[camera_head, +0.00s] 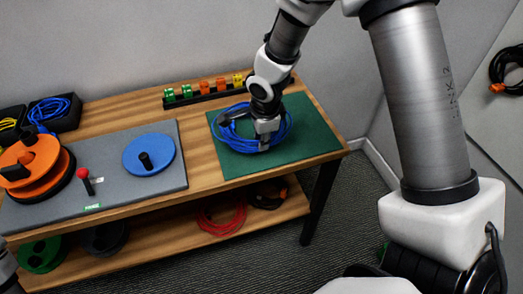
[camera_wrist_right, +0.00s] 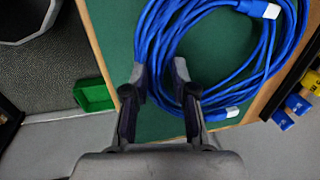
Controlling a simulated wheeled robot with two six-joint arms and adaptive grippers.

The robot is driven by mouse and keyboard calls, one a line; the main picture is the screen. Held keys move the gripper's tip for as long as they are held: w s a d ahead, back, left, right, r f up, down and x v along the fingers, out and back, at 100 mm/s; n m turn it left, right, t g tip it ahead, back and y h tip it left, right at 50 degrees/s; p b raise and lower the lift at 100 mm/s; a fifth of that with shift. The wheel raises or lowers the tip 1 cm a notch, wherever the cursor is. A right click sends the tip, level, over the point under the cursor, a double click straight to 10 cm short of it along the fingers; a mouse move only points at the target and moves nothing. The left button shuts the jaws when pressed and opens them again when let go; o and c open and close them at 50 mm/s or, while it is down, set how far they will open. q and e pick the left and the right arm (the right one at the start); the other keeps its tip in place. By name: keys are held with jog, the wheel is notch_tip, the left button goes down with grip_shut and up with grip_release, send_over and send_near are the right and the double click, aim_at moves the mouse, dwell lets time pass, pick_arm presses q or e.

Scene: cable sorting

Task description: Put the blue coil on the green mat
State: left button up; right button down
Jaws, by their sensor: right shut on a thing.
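The blue coil (camera_head: 228,131) is on the green mat (camera_head: 305,140) at the right end of the table. My right gripper (camera_head: 265,143) is down at the coil's near side, over the mat. In the right wrist view the gripper (camera_wrist_right: 160,85) is shut on strands of the blue coil (camera_wrist_right: 275,50), and the green mat (camera_wrist_right: 110,25) lies behind them. The coil looks flat on or just above the mat; a small gap cannot be ruled out. A bit at the left edge of the head view may be my left arm; its gripper does not show.
A grey board (camera_head: 110,190) with a blue disc (camera_head: 150,155), a red-topped lever (camera_head: 84,176) and orange reels (camera_head: 30,160) covers the table's left. A rack of coloured pieces (camera_head: 205,92) stands at the back. A red coil (camera_head: 222,215) lies on the lower shelf.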

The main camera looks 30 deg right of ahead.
notch_tip(320, 180, down, 2)
jog(key=shift+s+a+f+b, duration=0.1)
jog(key=shift+f+b, duration=0.05)
jog(key=shift+b, duration=0.15)
jog(key=shift+f, duration=0.15)
jog(key=c, duration=0.9)
grip_release()
jog(key=shift+c, duration=0.2)
pick_arm(q)
jog(key=shift+f, duration=0.85)
pick_arm(e)
jog(key=shift+r, duration=0.25)
pick_arm(q)
notch_tip(320, 180, up, 2)
jog(key=shift+p, duration=0.95)
pick_arm(e)
notch_tip(320, 180, up, 12)
jog(key=s, duration=0.2)
jog(key=shift+a+f, duration=0.2)
jog(key=shift+a, duration=0.05)
